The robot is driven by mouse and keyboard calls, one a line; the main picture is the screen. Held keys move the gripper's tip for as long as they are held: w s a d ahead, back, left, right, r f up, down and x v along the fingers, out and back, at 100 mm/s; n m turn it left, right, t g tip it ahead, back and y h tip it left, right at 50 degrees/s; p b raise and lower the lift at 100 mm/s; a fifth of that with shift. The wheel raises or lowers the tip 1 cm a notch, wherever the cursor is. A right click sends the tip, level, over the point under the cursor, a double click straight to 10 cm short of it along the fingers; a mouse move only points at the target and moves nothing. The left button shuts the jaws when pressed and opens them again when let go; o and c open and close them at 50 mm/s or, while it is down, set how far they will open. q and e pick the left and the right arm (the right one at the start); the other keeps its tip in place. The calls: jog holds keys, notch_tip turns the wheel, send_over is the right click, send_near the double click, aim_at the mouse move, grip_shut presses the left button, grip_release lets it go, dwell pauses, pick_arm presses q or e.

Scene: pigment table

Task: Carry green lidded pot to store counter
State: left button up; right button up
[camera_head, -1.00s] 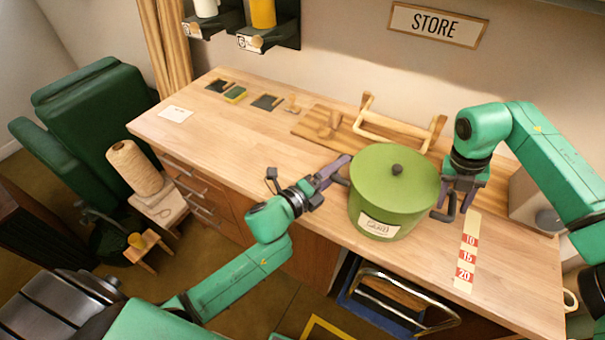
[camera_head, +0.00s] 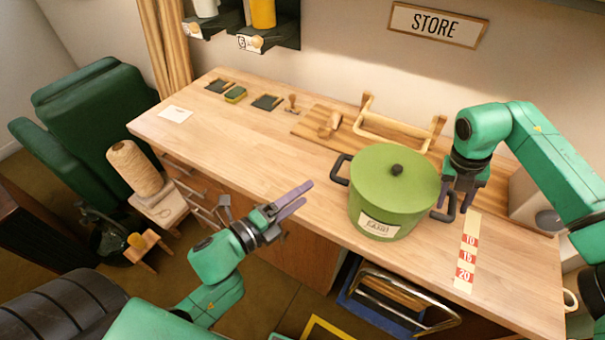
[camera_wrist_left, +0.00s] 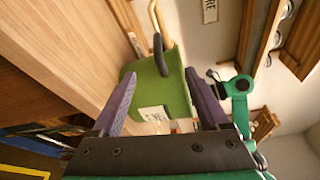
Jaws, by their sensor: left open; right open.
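The green lidded pot (camera_head: 385,185) stands upright on the wooden counter (camera_head: 250,142) under the STORE sign (camera_head: 435,25). It has a dark lid knob, black side handles and a label on its front. My left gripper (camera_head: 306,196) is open and empty, to the left of the pot and apart from its left handle (camera_head: 341,168). In the left wrist view the pot (camera_wrist_left: 165,95) shows beyond the open fingers (camera_wrist_left: 165,100). My right gripper (camera_head: 449,205) is open at the pot's right handle; whether it touches the handle I cannot tell.
A wooden board with a rail (camera_head: 395,130) lies behind the pot. A red-and-white numbered strip (camera_head: 467,255) lies to its right. The counter left of the pot is mostly clear.

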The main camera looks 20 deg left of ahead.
jog(key=o, duration=0.7)
jog(key=v, duration=1.2)
